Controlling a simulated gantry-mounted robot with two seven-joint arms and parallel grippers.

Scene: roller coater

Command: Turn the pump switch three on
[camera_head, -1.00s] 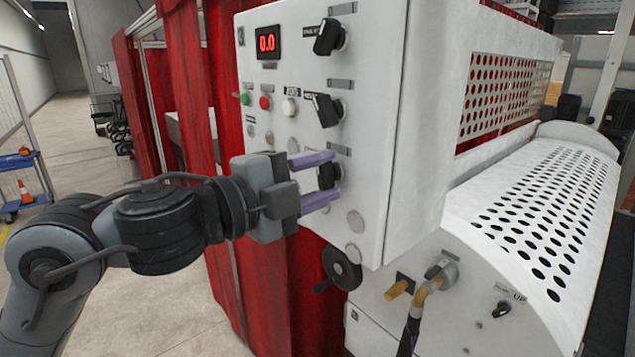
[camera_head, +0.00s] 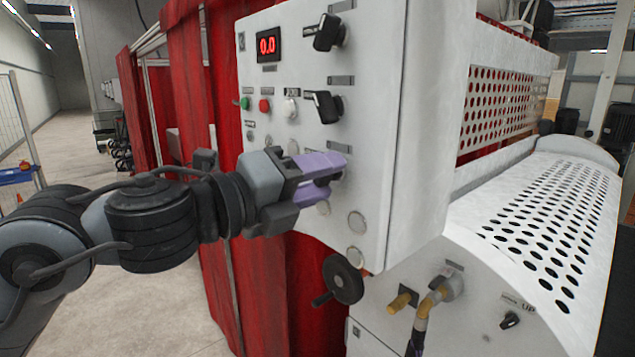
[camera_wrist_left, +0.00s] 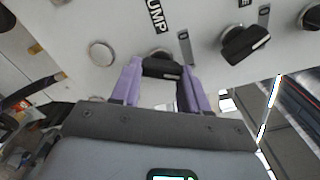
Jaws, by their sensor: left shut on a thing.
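The white control panel (camera_head: 375,120) carries a column of three black rotary switches. My left gripper (camera_head: 325,176) is at the lowest switch and hides it in the head view. In the left wrist view, that black switch (camera_wrist_left: 161,69) is between the purple fingers of my left gripper (camera_wrist_left: 160,85), which is shut on it. A label ending in "UMP" stands beside this switch. The middle switch (camera_head: 325,107) and the top switch (camera_head: 328,33) show free above. The middle one may be the black knob (camera_wrist_left: 245,43) in the left wrist view. My right gripper is not in view.
A red display (camera_head: 267,44) reads 0.0, above a green button (camera_head: 245,103) and a red button (camera_head: 265,106). A dark handwheel (camera_head: 343,279) sits below the panel. Red curtains (camera_head: 190,90) hang behind it, and a perforated white cover (camera_head: 550,215) is at right.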

